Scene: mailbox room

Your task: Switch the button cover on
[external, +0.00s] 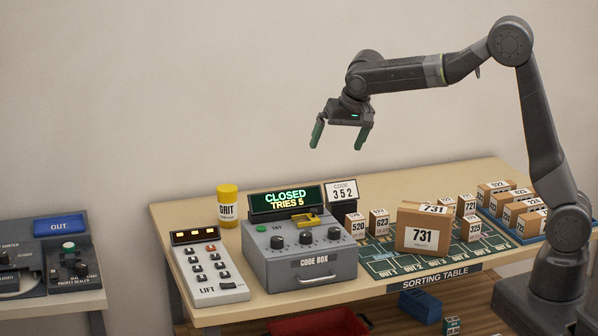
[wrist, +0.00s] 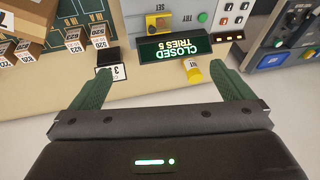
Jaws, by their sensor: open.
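The grey code box (external: 300,262) stands on the sorting table. On its top are black knobs, a small green button marked TRY (external: 261,228) and a yellow cover-like part (external: 304,218) near the display. I cannot tell whether this part is the button cover or how it is set. In the wrist view the yellow part (wrist: 158,25) is at the top centre, with the green button (wrist: 202,17) to its right. My gripper (external: 340,138) is open and empty, high above the box; its green fingers also show in the wrist view (wrist: 160,73).
The display (external: 286,199) reads CLOSED, TRIES 5. A yellow GRIT can (external: 228,206) and lift panel (external: 208,267) stand left of the box. Numbered parcels, including 731 (external: 424,239), crowd the right. Air around my gripper is clear.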

